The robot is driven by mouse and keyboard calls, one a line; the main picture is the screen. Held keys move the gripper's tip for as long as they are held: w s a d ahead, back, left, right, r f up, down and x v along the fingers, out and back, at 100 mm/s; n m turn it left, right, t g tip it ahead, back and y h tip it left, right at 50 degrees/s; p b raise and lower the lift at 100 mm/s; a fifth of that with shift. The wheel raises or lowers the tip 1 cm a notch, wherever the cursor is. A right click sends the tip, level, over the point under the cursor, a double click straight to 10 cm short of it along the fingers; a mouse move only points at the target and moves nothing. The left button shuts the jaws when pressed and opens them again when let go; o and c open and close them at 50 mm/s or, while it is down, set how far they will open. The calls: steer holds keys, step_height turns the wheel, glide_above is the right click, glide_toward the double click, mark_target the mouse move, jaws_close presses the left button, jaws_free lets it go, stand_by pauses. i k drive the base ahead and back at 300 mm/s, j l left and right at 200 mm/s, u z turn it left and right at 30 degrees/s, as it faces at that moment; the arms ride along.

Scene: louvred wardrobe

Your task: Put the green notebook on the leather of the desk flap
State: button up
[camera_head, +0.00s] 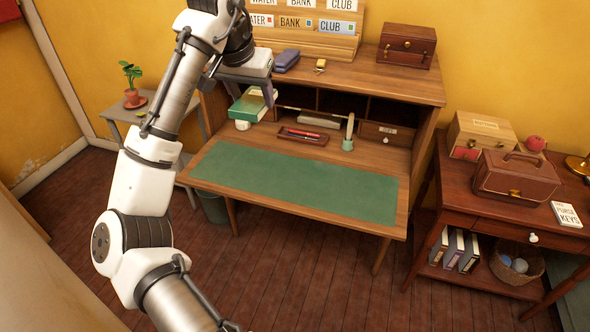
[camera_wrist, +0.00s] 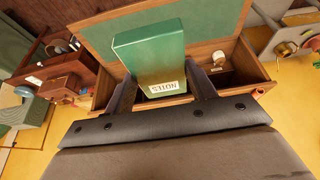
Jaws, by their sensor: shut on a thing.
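The green notebook (camera_head: 247,106) is at the left end of the open desk, in front of the pigeonholes. In the wrist view the notebook (camera_wrist: 150,52) shows its green cover and a white "NOTES" label on the end near me. My gripper (camera_head: 258,92) is shut on it, with one dark finger on each side; the gripper (camera_wrist: 163,88) also shows in the wrist view. I cannot tell whether the notebook touches the desk. The green leather (camera_head: 290,183) on the lowered wooden flap lies bare, in front and to the right; the wrist view shows part of the leather (camera_wrist: 222,28).
A pen tray (camera_head: 303,136) with a red pen and a small green pot (camera_head: 348,142) stand behind the leather. A blue case (camera_head: 286,61) and a letter rack (camera_head: 330,45) stand on the desk top. A side table (camera_head: 470,205) with boxes is at right.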

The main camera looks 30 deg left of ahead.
mark_target(294, 173)
steer(key=i+j, duration=0.15)
steer(key=i, duration=0.3)
steer(key=i+j, duration=0.15)
steer(key=i, duration=0.25)
